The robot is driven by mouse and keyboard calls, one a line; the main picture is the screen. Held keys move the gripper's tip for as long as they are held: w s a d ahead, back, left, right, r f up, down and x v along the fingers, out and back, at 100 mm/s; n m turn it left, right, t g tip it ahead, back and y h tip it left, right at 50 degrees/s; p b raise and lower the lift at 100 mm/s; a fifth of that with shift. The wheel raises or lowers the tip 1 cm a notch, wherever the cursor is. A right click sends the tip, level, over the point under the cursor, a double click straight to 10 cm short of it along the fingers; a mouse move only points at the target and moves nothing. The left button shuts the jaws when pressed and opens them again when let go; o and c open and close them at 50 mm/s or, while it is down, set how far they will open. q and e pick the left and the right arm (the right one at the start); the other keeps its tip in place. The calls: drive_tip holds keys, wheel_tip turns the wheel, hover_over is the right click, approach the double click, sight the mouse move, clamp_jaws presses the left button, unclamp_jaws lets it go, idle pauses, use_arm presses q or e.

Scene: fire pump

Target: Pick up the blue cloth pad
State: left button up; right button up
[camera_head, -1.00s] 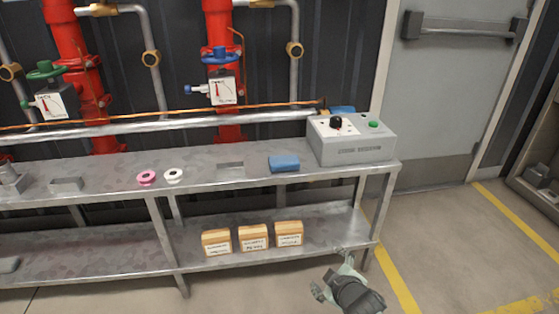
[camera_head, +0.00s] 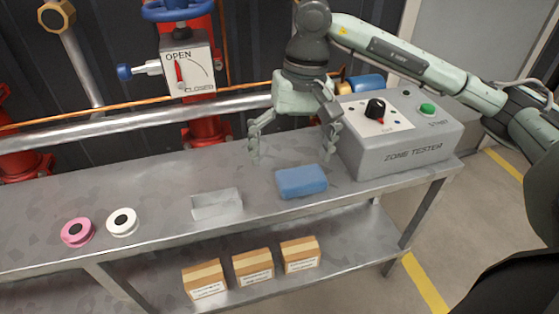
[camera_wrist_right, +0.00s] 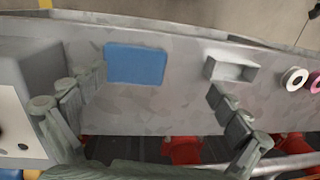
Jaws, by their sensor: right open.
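The blue cloth pad (camera_head: 301,181) lies flat on the grey metal bench top, left of the zone tester box. In the right wrist view the pad (camera_wrist_right: 135,64) lies beyond the fingers, nearer the left finger of the picture. My right gripper (camera_head: 294,150) hangs fingers-down above the bench, open and empty, a little behind the pad and not visibly touching it. In the right wrist view its fingers (camera_wrist_right: 155,120) are spread wide. My left gripper is not in view.
The zone tester box (camera_head: 400,145) stands right of the pad. Several cartons (camera_head: 254,266) sit on the lower shelf. A pipe (camera_head: 130,128) runs behind the bench.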

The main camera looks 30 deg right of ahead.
sight(301, 176)
drive_tip(key=d, duration=0.1)
drive_tip(key=d+h, duration=0.1)
drive_tip(key=d, duration=0.1)
drive_tip(key=shift+w+d+f+n, duration=0.1)
drive_tip(key=shift+w+n, duration=0.2)
drive_tip(key=shift+w, duration=0.1)
wheel_tip(301, 176, down, 7)
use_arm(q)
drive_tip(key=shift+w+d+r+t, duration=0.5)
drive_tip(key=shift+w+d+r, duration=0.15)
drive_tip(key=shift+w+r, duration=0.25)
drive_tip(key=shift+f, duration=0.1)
use_arm(e)
drive_tip(key=shift+c, duration=0.5)
drive_tip(key=c, duration=0.8)
drive_tip(key=shift+r, duration=0.35)
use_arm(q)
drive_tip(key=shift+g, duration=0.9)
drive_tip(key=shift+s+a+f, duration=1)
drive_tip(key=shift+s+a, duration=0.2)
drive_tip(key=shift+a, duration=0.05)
use_arm(e)
wheel_tip(301, 176, up, 9)
drive_tip(key=shift+r, duration=0.2)
